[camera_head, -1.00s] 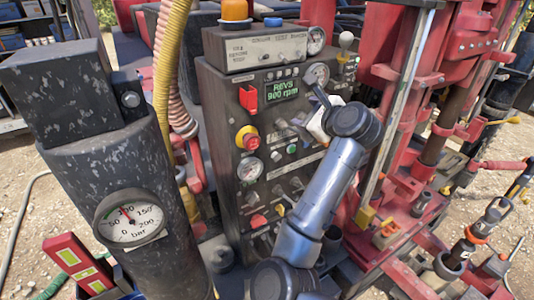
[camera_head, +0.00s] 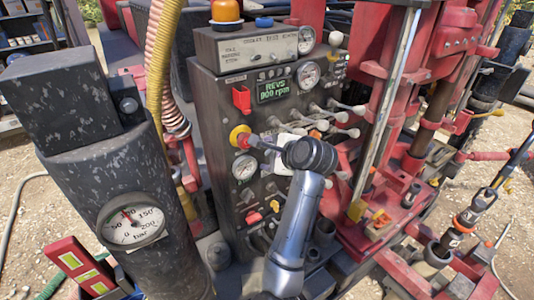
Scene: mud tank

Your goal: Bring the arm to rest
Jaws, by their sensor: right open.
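My right arm rises from the bottom centre of the head view in front of the dark control panel (camera_head: 216,105). My right gripper (camera_head: 262,145) is at the panel's middle, pointing left, open, with no object seen in it. Its tips are close to the red and yellow knob (camera_head: 240,137); I cannot tell whether they touch it. The wrist partly hides the gripper and some of the lower controls. My left gripper is not in view.
Several long levers (camera_head: 345,116) stick out of the panel to the right of my wrist. A dark post with a pressure gauge (camera_head: 133,223) stands at left. Red drill machinery (camera_head: 455,60) fills the right. Gravel (camera_head: 30,225) lies open at lower left.

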